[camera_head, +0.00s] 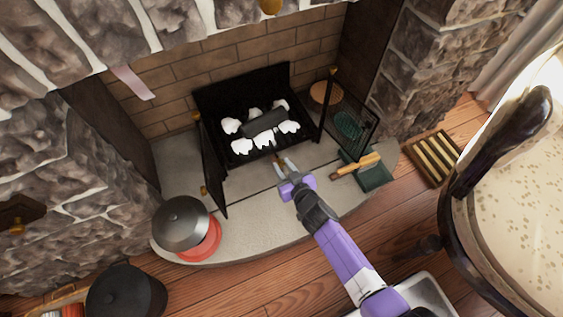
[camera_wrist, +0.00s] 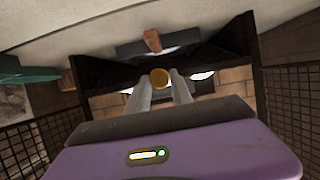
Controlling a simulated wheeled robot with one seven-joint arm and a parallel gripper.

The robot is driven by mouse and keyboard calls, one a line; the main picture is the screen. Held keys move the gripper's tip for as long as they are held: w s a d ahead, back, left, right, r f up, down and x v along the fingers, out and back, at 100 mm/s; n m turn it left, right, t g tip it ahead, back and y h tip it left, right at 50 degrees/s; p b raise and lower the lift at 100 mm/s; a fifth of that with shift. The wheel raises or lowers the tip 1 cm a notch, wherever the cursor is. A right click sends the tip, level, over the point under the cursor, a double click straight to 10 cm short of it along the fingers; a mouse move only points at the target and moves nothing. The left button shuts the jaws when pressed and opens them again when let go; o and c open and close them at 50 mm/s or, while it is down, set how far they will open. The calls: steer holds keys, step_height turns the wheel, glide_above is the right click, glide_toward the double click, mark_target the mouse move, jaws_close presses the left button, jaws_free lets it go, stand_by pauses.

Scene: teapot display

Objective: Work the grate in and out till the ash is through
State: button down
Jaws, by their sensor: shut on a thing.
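The black grate (camera_head: 232,148) stands in the brick fireplace, with a dark log (camera_head: 264,124) and several white lumps (camera_head: 241,146) on it. I cannot tell whether the white lumps are ash. My gripper (camera_head: 279,162) is at the front edge of the grate. In the wrist view my gripper (camera_wrist: 160,82) has its fingers on either side of a round brass knob (camera_wrist: 160,78) at the grate's front and is shut on it. In the head view the knob is largely hidden by the fingertips. The space under the grate is not visible.
Mesh doors stand open at left (camera_head: 212,165) and right (camera_head: 350,118). A wooden-handled brush (camera_head: 356,165) lies on a green pan (camera_head: 375,178) to the right.

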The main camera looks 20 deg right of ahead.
steer(key=shift+s+f, duration=0.15)
steer(key=shift+s, duration=0.05)
steer(key=c, duration=1.1)
jaws_free()
steer(key=shift+c, duration=0.2)
steer(key=p+v, duration=0.4)
steer(key=v, duration=0.3)
steer(key=shift+s+r, duration=0.25)
steer(key=shift+s, duration=0.1)
